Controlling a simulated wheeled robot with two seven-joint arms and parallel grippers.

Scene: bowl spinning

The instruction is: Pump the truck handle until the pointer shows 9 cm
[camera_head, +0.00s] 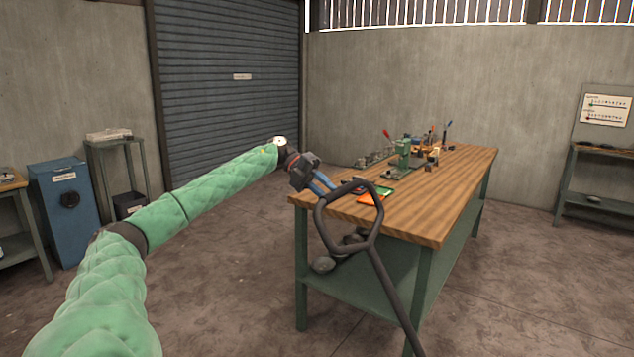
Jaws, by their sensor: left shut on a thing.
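The truck handle (387,277) is a dark bar with a loop-shaped grip at its top, rising from the bottom edge of the head view in front of the workbench. My left gripper (332,191), with blue fingers at the end of the green-sleeved arm, is shut on the upper left part of the loop. The handle is tilted, its top leaning left. The truck's body and the foot of the handle are out of view. I see no pointer or scale that I can read. My right gripper is not in view.
A wooden workbench (440,205) with green legs stands just behind the handle, with tools and a green device (404,152) on it. A blue cabinet (66,205) stands at the left, a shelf (596,203) at the right. The floor left of the bench is clear.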

